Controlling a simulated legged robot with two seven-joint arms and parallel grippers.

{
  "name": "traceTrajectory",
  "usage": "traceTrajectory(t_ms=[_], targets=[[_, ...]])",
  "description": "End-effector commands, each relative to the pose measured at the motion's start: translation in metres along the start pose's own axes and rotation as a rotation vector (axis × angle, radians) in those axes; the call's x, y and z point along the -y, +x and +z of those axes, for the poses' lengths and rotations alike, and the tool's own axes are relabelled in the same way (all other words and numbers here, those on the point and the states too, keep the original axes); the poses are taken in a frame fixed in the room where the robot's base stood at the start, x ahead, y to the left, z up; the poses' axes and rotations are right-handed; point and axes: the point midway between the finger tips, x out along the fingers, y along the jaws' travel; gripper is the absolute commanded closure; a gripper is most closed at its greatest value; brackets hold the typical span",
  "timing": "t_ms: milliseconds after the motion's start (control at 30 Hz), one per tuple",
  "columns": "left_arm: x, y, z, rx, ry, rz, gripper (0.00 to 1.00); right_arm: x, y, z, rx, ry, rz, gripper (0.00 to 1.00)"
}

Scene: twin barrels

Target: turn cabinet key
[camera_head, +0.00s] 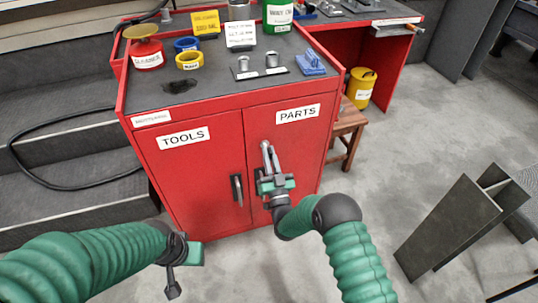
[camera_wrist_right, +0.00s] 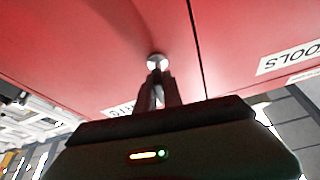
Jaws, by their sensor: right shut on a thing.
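The red cabinet (camera_head: 195,195) has two doors, labelled TOOLS (camera_head: 183,138) and PARTS (camera_head: 298,114). My right gripper (camera_head: 267,158) is at the upper part of the PARTS door, near the seam between the doors. In the right wrist view, its two fingers (camera_wrist_right: 158,88) are shut on the key at the round silver lock (camera_wrist_right: 157,61). The key is mostly hidden between the fingers, and its turn angle cannot be told. My left gripper (camera_head: 175,270) hangs low in front of the cabinet's left side, away from the doors; its fingers are not clear.
A dark vertical handle (camera_head: 237,190) is on the TOOLS door beside my right gripper. Cans, tape rolls and signs stand on the cabinet top (camera_head: 215,75). A wooden stool (camera_head: 349,130) is to the right, and dark metal panels (camera_head: 440,225) stand on the floor farther right.

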Motion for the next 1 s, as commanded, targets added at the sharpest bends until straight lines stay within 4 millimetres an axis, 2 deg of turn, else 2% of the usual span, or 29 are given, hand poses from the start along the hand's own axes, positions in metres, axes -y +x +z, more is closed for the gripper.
traceTrajectory(t_ms=[33, 400, 933, 967, 1000], targets=[[0.0, 0.0003, 0.0001, 0.0, 0.0, 0.0, 0.64, -0.0001, -0.0029, 0.0045, 0.012, -0.031, -0.012, 1.0], [0.0, 0.0001, 0.0001, 0.0, 0.0, 0.0, 0.64, -0.0004, -0.0031, 0.005, 0.014, -0.168, -0.069, 1.0], [0.0, 0.0001, 0.0, 0.0, 0.0, 0.0, 0.64, -0.0001, -0.0033, 0.0055, 0.015, -0.187, -0.078, 1.0], [0.0, 0.0001, 0.0001, 0.0, 0.0, 0.0, 0.64, -0.0001, -0.0033, 0.0055, 0.015, -0.187, -0.078, 0.85], [0.0, 0.0001, 0.0, 0.0, 0.0, 0.0, 0.64, -0.0001, -0.003, 0.0051, 0.014, -0.187, -0.078, 0.8]])
